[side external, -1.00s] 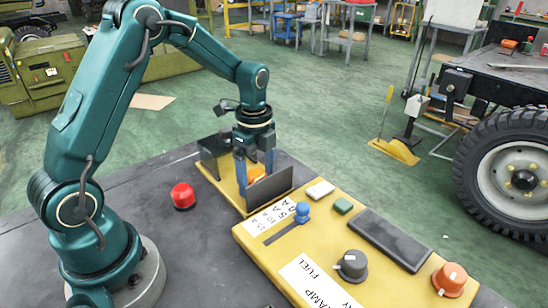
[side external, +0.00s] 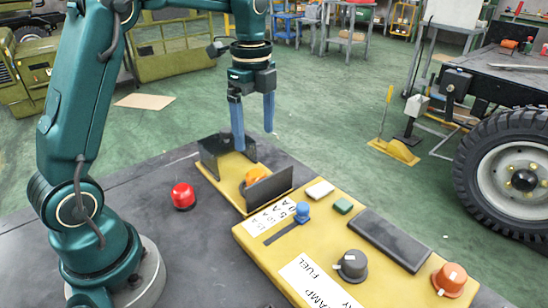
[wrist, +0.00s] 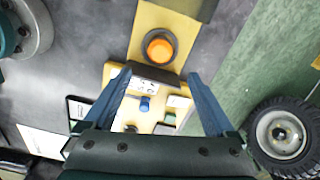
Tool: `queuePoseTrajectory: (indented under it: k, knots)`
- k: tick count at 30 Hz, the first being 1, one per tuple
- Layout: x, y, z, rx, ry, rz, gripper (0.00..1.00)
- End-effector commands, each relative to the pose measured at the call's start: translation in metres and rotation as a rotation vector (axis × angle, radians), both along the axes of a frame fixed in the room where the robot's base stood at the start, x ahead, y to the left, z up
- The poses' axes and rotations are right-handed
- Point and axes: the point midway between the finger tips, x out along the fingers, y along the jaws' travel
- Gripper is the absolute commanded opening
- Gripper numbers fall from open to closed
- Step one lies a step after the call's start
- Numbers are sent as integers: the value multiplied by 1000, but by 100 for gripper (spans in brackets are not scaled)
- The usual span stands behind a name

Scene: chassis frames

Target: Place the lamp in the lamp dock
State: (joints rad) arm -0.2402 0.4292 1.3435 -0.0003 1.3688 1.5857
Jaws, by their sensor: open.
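The orange lamp (side external: 254,175) sits between two upright dark plates on a yellow base, which I take to be the lamp dock (side external: 228,184). The near plate hides its lower part in the side view. In the wrist view the lamp (wrist: 159,48) shows from above as an orange disc in a dark ring, on the yellow strip (wrist: 150,16). It looks upright; how fully it is seated I cannot tell. My gripper (side external: 254,138) is open and empty, above the lamp and apart from it. Its two blue fingers also show in the wrist view (wrist: 159,78), spread apart.
A red dome (side external: 184,196) stands on the dark table left of the dock. A yellow panel (side external: 285,255) with a blue lever (side external: 302,212), a grey knob (side external: 352,265) and an orange-brown knob (side external: 450,279) lies to the right. A wheeled vehicle (side external: 515,175) stands beyond.

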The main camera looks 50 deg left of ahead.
Motion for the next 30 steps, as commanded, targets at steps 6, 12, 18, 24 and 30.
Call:
queuePoseTrajectory:
  k: [6, 12, 18, 24, 30]
  knots:
    - [-6, -5, 15, 4, -21, 51, 90]
    - [-37, -27, 36, 1, -130, 330, 90]
    - [-82, -50, 45, -65, -264, 693, 90]
    - [-124, -66, 35, -189, -365, 1034, 90]
    - [-147, -73, 20, -299, -409, 1254, 90]
